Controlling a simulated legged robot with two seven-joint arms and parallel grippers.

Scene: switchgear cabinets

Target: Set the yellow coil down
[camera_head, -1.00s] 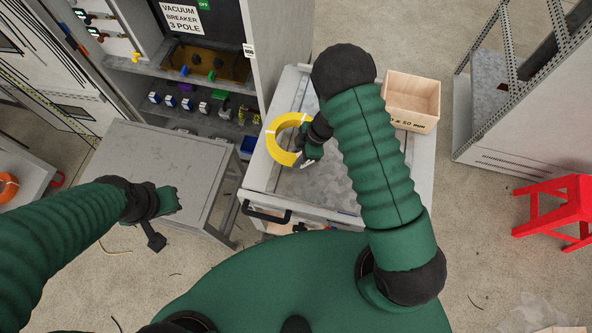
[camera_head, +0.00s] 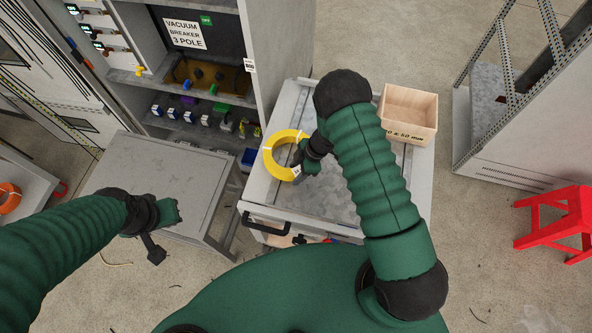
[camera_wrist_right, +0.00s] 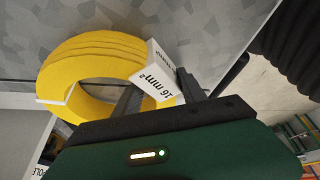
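The yellow coil (camera_head: 270,155) is a thick ring with a white label, over the left part of the grey cart top (camera_head: 335,205). My right gripper (camera_head: 298,167) is at the coil's right side. In the right wrist view the coil (camera_wrist_right: 85,62) lies between the fingers of my right gripper (camera_wrist_right: 160,95), one finger inside the ring and one outside by the "16 mm²" label. The gripper appears shut on it. I cannot tell whether the coil touches the cart. My left gripper (camera_head: 165,225) is away from it, near the grey table; its fingers are unclear.
A wooden box (camera_head: 408,112) stands at the cart's back right. A bare grey table (camera_head: 165,185) is left of the cart. An open switchgear cabinet (camera_head: 280,50) stands behind. A red stool (camera_head: 565,220) is at the right. An orange coil (camera_head: 8,197) lies far left.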

